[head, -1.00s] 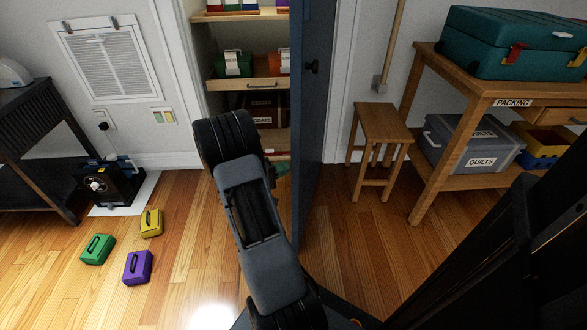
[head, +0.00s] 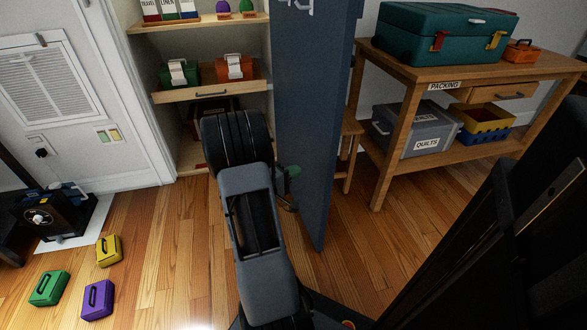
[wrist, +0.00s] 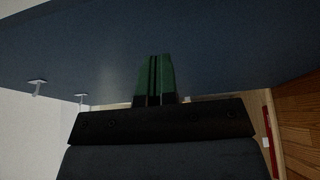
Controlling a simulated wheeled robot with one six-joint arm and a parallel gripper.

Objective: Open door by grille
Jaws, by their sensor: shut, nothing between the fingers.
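The blue door (head: 312,110) of the shelf closet stands open, its inner face toward me, with a pale hook near its top. The white wall grille (head: 45,85) is left of the closet. My gripper (head: 291,171) is low beside the door's inner face, partly hidden behind my own arm. In the wrist view its green fingers (wrist: 155,75) are together with nothing between them, pointing at the blue door panel (wrist: 230,50). They are very close to the panel; I cannot tell if they touch.
Closet shelves (head: 215,90) hold bins and boxes. A packing table (head: 465,70) with a teal case (head: 430,35) stands right of the door. A wooden stool (head: 348,150) is partly hidden by the door. Green, yellow and purple boxes (head: 98,298) lie on the floor at left.

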